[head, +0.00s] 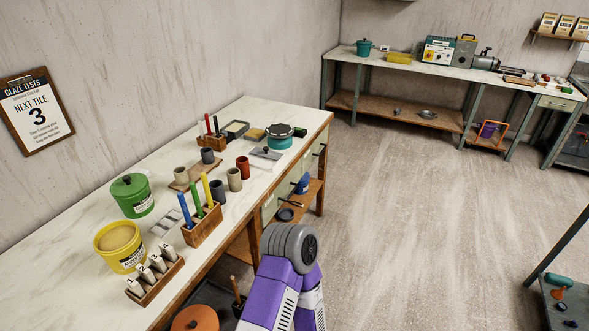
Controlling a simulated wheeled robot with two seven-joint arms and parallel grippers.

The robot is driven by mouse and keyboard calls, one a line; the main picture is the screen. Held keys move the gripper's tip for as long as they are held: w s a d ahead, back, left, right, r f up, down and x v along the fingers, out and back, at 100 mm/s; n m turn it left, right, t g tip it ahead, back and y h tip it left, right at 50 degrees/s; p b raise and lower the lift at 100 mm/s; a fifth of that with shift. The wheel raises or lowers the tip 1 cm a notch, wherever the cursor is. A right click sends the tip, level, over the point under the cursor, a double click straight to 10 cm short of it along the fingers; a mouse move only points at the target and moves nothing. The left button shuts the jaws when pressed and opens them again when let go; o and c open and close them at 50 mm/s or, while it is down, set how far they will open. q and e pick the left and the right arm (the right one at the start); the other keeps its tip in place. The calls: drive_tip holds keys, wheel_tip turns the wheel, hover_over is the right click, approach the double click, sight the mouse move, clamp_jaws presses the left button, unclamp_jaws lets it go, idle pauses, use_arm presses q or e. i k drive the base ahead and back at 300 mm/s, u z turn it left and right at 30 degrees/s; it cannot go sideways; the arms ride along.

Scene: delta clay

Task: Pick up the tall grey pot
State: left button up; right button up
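Several small cylindrical pots stand on the long left workbench (105,200). A dark grey pot (217,191) stands near the middle, partly behind the coloured sticks. Another dark grey pot (207,156) stands farther back on a wooden board. A pale grey-beige pot (234,180) stands near the bench's front edge, and a similar one (181,176) stands to the left. I cannot tell for sure which is the tall grey pot. A purple arm link of mine with a grey joint rises at the bottom centre. Neither gripper shows.
A red-brown pot (243,167) stands close beside the pale pot. A wooden holder (203,226) with blue, green and yellow sticks stands in front. Green (132,196) and yellow (120,247) buckets stand left. The floor (420,220) to the right is open.

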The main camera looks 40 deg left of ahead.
sight(217, 193)
drive_tip(key=u, duration=0.3)
drive_tip(key=i, duration=1.45)
drive_tip(key=u, duration=1)
